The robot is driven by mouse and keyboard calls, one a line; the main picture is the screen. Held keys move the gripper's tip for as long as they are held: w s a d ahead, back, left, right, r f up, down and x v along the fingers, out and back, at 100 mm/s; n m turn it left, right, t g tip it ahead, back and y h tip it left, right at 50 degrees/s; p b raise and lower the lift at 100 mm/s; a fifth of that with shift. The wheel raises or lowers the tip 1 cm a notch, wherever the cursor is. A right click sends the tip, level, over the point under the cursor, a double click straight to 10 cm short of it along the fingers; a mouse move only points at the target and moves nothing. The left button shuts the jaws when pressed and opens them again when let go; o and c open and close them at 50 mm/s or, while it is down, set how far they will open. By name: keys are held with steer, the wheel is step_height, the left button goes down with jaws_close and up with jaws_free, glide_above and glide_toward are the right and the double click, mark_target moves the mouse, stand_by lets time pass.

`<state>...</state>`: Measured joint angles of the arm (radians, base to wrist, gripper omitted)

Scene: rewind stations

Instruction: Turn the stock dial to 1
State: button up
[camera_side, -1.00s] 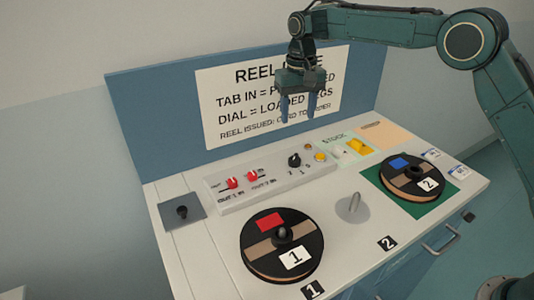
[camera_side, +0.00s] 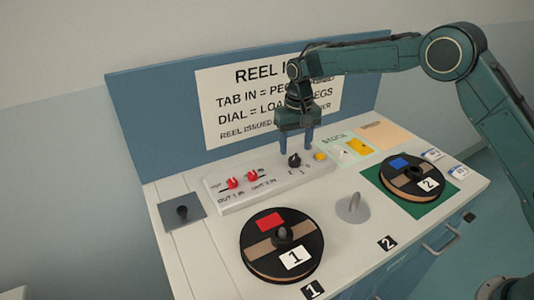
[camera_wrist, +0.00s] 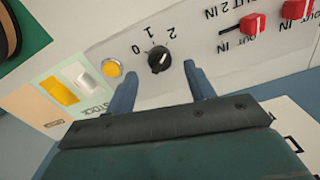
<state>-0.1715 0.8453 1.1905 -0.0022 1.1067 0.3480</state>
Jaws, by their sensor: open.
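The stock dial (camera_side: 295,160) is a small black knob on the front of the low white panel, and it also shows in the wrist view (camera_wrist: 159,59). The marks 0, 1 and 2 are printed in an arc beside it. I cannot surely read which mark it points to. My gripper (camera_side: 296,147) points down just above the dial, with its blue fingers apart and empty. In the wrist view, the fingertips (camera_wrist: 160,76) lie to the two sides of the knob, and I see no contact.
Two red tab switches (camera_side: 242,179) sit left of the dial, and a yellow button (camera_side: 320,156) sits close on its right. Reel 1 (camera_side: 260,262) and reel 2 (camera_side: 400,189) lie on the bench top. A metal peg (camera_side: 354,202) stands between them. The sign board rises behind.

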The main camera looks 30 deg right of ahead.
mark_target(294, 156)
steer(key=shift+f, duration=2.1)
steer(key=shift+c, duration=0.4)
steer(key=c, duration=0.9)
steer(key=shift+n, duration=0.4)
steer(key=n, duration=0.9)
